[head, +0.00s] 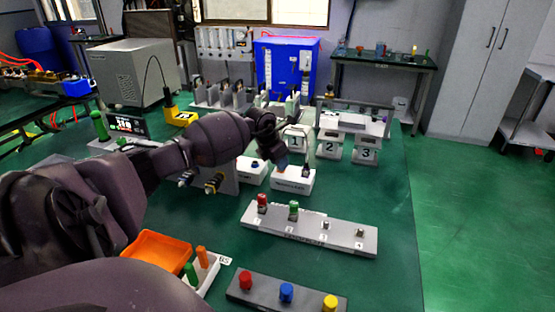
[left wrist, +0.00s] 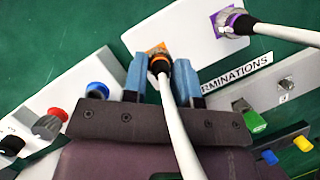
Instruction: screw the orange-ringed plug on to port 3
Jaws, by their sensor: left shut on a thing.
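My left gripper (head: 283,160) is over a white block (head: 292,185) in the head view. In the left wrist view, its blue fingers (left wrist: 161,82) are shut on the orange-ringed plug (left wrist: 157,64), which has a thick white cable. The plug is at an orange square on the white block; I cannot tell whether it is seated or just above. Port 3 (head: 325,226) is a bare metal connector on a light grey strip (head: 270,224); it also shows in the left wrist view (left wrist: 285,84). My right gripper is not in view.
A purple-ringed plug (left wrist: 236,22) sits on the same white block. The strip's first two ports carry a red cap (head: 262,203) and a green cap (head: 293,210). A dark strip with coloured knobs (head: 286,292) and an orange tray (head: 157,251) are nearer. Numbered white boxes (head: 330,147) stand behind.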

